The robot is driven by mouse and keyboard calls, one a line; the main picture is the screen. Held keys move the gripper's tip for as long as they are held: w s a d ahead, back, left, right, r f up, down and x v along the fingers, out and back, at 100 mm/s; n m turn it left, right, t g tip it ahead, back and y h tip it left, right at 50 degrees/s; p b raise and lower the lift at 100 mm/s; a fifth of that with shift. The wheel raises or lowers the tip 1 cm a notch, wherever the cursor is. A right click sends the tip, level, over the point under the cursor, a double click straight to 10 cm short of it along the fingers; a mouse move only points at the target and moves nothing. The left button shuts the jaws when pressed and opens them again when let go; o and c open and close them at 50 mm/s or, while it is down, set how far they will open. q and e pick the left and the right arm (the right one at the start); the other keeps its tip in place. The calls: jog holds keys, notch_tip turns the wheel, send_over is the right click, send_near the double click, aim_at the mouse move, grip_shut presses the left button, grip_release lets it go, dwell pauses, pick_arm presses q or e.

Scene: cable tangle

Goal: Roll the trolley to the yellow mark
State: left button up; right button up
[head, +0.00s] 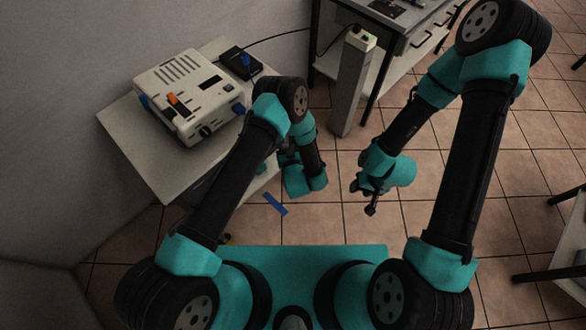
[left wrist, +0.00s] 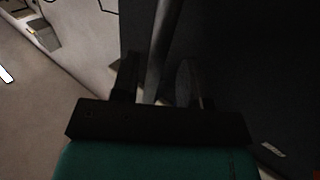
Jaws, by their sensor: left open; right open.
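A white-topped stand (head: 150,165), which looks like the trolley, is at the left by the wall; its wheels are hidden. My left gripper (head: 286,160) is by its right side, mostly hidden by my own arm. In the left wrist view, the open fingers of my left gripper (left wrist: 160,85) have a grey bar (left wrist: 165,45) between them; I cannot tell whether they touch it. My right gripper (head: 371,209) is open and empty above the tiles. A small yellow patch (head: 228,238) shows low behind my left arm; I cannot tell if it is the mark.
A beige device (head: 190,95) and a black box (head: 240,62) with a cable sit on the stand. A blue strip (head: 275,204) lies on the floor. A grey post (head: 350,85) and a bench (head: 395,25) stand behind. Another table (head: 570,240) is at right.

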pick_arm(q)
jog(key=v, duration=1.5)
jog(key=shift+s, duration=0.4)
jog(key=shift+w, duration=0.1)
jog(key=x, duration=1.5)
jog(key=shift+w, duration=0.35)
